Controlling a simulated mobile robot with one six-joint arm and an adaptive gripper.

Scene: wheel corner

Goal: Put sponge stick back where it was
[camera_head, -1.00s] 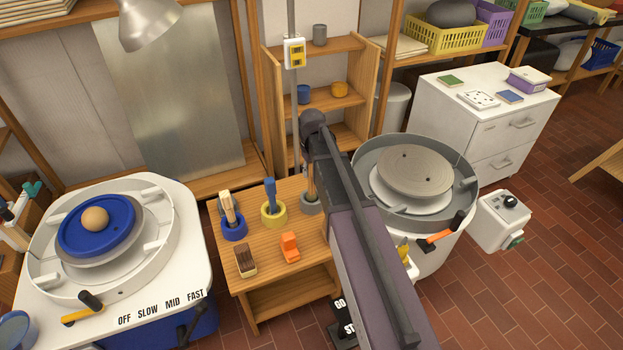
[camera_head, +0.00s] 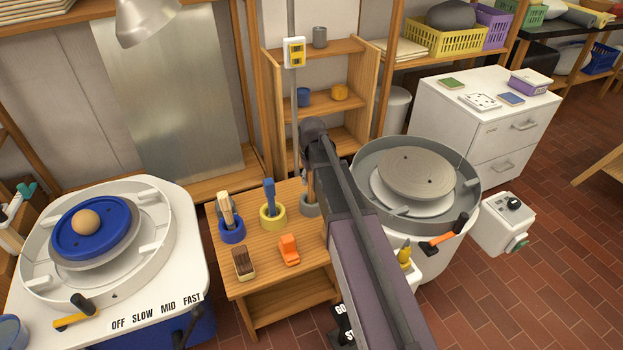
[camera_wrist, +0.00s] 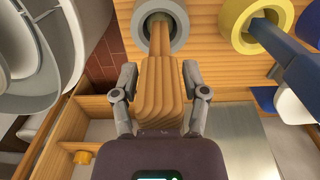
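A tan stick (camera_wrist: 158,90) with a broad, block-like top stands in a grey ring holder (camera_wrist: 160,22) in the wrist view; I take it for the sponge stick. Its narrow shaft goes into the ring's hole. My gripper (camera_wrist: 158,70) has one finger on each side of the broad top, very close to it. Whether the fingers press on it is unclear. In the head view the grey holder (camera_head: 310,206) stands on the wooden table (camera_head: 262,262), partly behind my arm. My arm hides the gripper and most of the stick there.
A yellow holder (camera_head: 273,222) with a blue-handled tool and a blue holder (camera_head: 232,235) with a tan tool stand to the left. A brush (camera_head: 244,263) and an orange object (camera_head: 289,250) lie in front. Pottery wheels flank the table.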

